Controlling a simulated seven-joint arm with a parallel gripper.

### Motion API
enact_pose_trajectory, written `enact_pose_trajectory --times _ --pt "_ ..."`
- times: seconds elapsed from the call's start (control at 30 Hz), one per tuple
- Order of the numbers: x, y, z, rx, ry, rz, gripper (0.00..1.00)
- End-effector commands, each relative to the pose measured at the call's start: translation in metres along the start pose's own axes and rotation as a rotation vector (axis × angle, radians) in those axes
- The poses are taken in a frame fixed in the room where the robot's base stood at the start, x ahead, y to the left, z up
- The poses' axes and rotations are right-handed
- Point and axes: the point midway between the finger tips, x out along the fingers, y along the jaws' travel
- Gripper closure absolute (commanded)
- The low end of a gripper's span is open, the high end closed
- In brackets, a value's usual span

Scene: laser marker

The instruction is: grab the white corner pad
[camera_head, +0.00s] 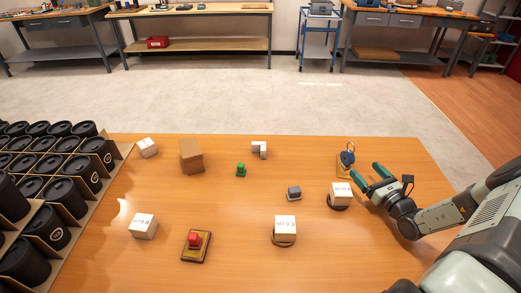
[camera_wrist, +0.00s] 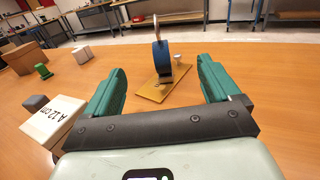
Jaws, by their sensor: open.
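The white corner pad (camera_head: 261,147) is a small white L-shaped piece at the back middle of the wooden table. What looks like the same pad (camera_wrist: 82,54) is at the left of the wrist view. My gripper (camera_head: 364,172) is at the right side of the table, well to the right of the pad and apart from it. In the wrist view my gripper's green fingers (camera_wrist: 160,68) are spread wide with nothing held between them.
The blue piece (camera_head: 348,157) stands near my fingers. A labelled white block (camera_head: 341,190) sits close by on a dark disc. A green piece (camera_head: 241,170), brown box (camera_head: 191,157) and grey block (camera_head: 294,192) are left. Black canisters (camera_head: 67,196) fill the far left.

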Motion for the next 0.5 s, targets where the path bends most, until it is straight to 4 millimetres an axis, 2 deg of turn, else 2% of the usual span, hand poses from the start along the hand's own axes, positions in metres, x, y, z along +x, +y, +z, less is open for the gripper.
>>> enact_pose_trajectory --times 0.17,0.27,0.37,0.5 --pt "0.000 0.000 0.001 0.000 0.000 0.000 0.11" --pt "0.000 -0.001 0.013 -0.003 -0.001 0.000 0.11" --pt "0.000 -0.002 0.044 -0.006 -0.003 0.001 0.11" --pt "0.000 -0.001 0.100 -0.008 -0.002 0.001 0.11"
